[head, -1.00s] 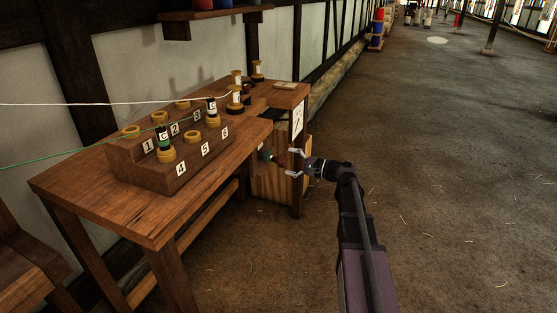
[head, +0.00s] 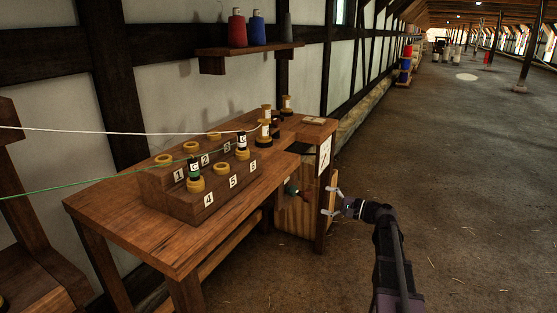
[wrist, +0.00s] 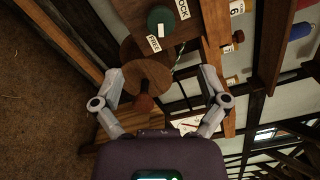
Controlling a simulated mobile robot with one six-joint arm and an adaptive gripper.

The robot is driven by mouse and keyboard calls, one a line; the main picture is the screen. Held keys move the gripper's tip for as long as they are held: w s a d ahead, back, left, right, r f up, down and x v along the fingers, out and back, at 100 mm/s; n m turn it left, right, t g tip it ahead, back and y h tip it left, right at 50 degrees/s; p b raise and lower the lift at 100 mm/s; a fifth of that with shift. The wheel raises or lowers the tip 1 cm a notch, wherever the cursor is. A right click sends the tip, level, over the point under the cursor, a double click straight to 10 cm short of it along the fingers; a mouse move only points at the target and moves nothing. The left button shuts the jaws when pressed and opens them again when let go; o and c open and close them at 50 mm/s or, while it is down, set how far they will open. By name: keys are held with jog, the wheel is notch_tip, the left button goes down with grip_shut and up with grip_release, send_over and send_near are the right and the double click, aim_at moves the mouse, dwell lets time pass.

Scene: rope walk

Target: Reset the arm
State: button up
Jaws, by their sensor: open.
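My gripper (head: 329,201) is open at the right end of the workbench (head: 150,235), low beside its front leg. In the wrist view its two fingers (wrist: 161,75) are spread wide. A wooden disc (wrist: 145,78) with a reddish-brown handle knob (wrist: 144,103) shows between and beyond them. Nothing appears gripped; I cannot tell how far the knob is from the fingers. A green round knob (wrist: 161,20) lies beyond, near labels reading FREE (wrist: 153,44) and LOCK (wrist: 183,9). The green knob (head: 291,187) also shows in the head view, under the bench top.
A stepped block (head: 180,205) numbered 1 to 6 holds spools, including a green one (head: 194,171) marked C. White and green lines run left above the bench. A shelf (head: 250,50) bears coloured cones. Open floor (head: 470,190) lies to the right.

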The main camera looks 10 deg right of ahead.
jog(key=s+a+f+n+g+h, duration=0.8)
jog(key=s+a+f, duration=0.45)
jog(key=f, duration=0.25)
jog(key=s+d+f+n+g+h, duration=0.2)
jog(key=s+f+n+g+h, duration=0.15)
jog(key=s+h, duration=0.45)
notch_tip(320, 180, up, 35)
jog(key=s+y+p, duration=0.1)
jog(key=p, duration=3.4)
jog(key=shift+s+d+t, duration=0.25)
jog(key=shift+s+t, duration=0.1)
jog(key=shift+t, duration=0.1)
